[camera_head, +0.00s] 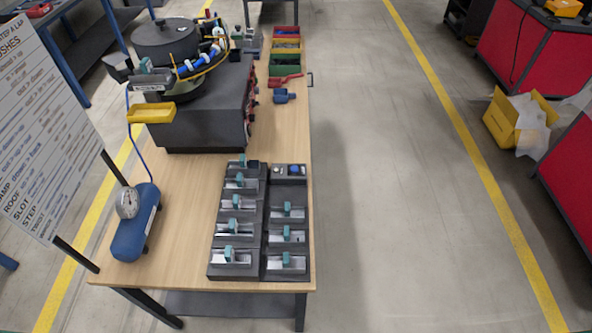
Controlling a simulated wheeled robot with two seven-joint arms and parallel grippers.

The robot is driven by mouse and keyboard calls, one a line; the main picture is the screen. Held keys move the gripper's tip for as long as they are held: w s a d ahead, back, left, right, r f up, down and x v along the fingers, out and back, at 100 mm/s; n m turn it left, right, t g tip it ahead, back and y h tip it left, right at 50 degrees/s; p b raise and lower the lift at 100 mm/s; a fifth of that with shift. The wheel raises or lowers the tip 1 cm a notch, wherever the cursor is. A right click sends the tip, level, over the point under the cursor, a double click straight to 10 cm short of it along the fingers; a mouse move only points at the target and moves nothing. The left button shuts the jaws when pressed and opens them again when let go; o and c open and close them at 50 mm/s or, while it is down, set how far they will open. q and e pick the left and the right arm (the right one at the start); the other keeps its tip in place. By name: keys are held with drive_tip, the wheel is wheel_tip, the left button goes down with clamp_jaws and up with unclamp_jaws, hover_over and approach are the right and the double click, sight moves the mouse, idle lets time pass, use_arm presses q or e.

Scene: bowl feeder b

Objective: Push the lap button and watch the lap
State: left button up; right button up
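A small dark panel (289,180) sits at the back right of a dark fixture block near the front of the wooden table. It carries a round blue button (295,170) and a smaller pale knob or light (278,170) to its left. No label on the button can be read, so I cannot tell for sure that it is the lap button. The dark feeder bowl (166,42) stands on a dark grey machine body (205,118) at the back left of the table. Neither of my grippers is in view.
The fixture block (235,225) holds several slots with teal clips. A blue air tank (136,222) with a gauge stands at the table's left. A printed sign (45,130) stands left.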

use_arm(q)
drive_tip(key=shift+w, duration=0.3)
